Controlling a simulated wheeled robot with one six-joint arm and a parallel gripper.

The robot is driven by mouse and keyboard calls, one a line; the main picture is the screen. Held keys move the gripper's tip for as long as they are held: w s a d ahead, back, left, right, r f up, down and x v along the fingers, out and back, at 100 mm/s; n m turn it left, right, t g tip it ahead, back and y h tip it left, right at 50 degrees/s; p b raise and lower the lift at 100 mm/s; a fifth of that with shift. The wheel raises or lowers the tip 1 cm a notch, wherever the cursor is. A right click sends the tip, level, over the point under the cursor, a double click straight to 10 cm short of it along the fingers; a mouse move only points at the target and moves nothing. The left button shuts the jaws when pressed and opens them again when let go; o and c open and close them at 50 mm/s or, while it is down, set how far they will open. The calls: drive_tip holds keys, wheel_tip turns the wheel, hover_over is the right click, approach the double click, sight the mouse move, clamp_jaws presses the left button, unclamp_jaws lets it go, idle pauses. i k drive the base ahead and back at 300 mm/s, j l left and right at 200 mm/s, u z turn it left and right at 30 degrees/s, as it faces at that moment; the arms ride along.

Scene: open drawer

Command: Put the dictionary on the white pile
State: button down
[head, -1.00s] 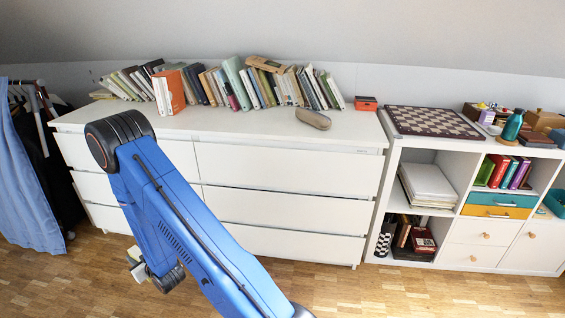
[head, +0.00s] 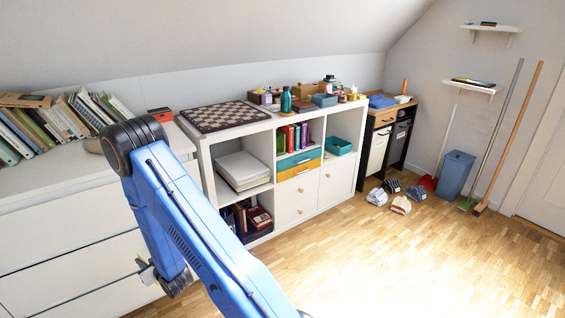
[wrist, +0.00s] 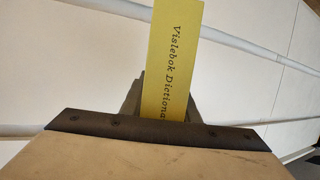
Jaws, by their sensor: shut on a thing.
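The yellow dictionary (wrist: 177,40), with "Vislebok Dictiona…" on its spine, is held in my gripper (wrist: 165,105) in the wrist view. Its lower end is hidden between the jaws. In the head view my gripper (head: 147,272) is low in front of the white dresser, partly behind my arm, and the dictionary cannot be made out there. The white pile (head: 243,168), flat stacked white items, lies in the upper left compartment of the white shelf unit (head: 262,128). My gripper is left of the pile, lower in the picture and apart from it.
The white dresser (head: 75,245) with drawers is close behind my gripper. A compartment below the pile holds books (head: 258,217). A chessboard (head: 225,115) lies on top of the shelf unit.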

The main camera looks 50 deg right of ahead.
sight(249, 171)
drive_tip(key=l+z, duration=0.2)
drive_tip(key=z, duration=1.15)
